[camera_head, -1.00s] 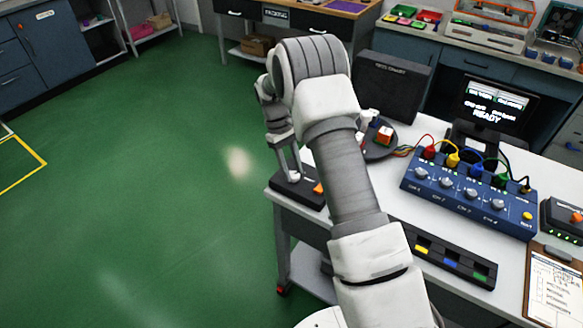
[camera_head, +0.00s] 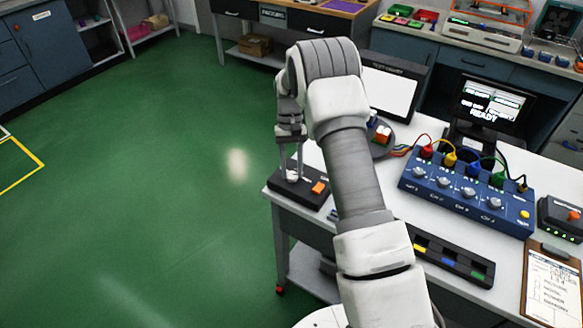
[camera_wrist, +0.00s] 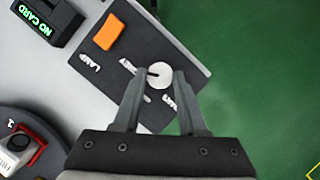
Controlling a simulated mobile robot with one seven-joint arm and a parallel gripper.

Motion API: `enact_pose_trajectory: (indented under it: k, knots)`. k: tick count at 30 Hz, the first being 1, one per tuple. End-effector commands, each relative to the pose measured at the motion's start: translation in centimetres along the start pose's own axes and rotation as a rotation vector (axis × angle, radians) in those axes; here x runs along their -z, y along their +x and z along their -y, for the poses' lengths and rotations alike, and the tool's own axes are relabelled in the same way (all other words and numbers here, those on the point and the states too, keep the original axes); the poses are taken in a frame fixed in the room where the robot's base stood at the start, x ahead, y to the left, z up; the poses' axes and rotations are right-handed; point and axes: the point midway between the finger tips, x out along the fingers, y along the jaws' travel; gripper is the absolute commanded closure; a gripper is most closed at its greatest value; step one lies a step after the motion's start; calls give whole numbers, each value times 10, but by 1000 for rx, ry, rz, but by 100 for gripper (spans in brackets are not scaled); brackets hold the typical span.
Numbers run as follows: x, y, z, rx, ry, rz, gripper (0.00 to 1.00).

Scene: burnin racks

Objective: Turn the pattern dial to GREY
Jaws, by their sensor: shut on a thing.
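The pattern dial is a small white round knob (camera_wrist: 161,75) with a dark pointer mark, on a black control box (camera_head: 283,196) at the table's left corner. In the wrist view the mark lies on the knob's left side, toward a small white label that seems to end in "REY". Another label below the knob is partly hidden by a finger. My gripper (camera_wrist: 157,80) is shut on the knob, one finger on each side; in the head view its fingertips (camera_head: 291,176) reach down to the box. An orange lamp switch (camera_wrist: 108,32) sits beside the dial.
A chart screen (camera_head: 388,92) behind my arm is lit plain white. A turntable (camera_wrist: 25,120) with a small block stands near the box. A "NO CARD" reader (camera_wrist: 47,22) lies beyond the switch. A blue cabled console (camera_head: 467,195) is at right. Green floor is open at left.

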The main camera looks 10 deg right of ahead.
Motion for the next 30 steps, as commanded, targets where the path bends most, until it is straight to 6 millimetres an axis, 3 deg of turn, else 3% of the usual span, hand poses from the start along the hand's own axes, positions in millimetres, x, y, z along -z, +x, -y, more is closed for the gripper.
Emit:
enact_pose_trajectory:
  k: [13, 14, 18, 30]
  knots:
    - [0, 0, 0, 4, 11, 0, 100]
    - [0, 0, 0, 4, 11, 0, 55]
    - [0, 0, 0, 3, 10, 0, 30]
    - [0, -7, 0, 3, 9, -2, 29]
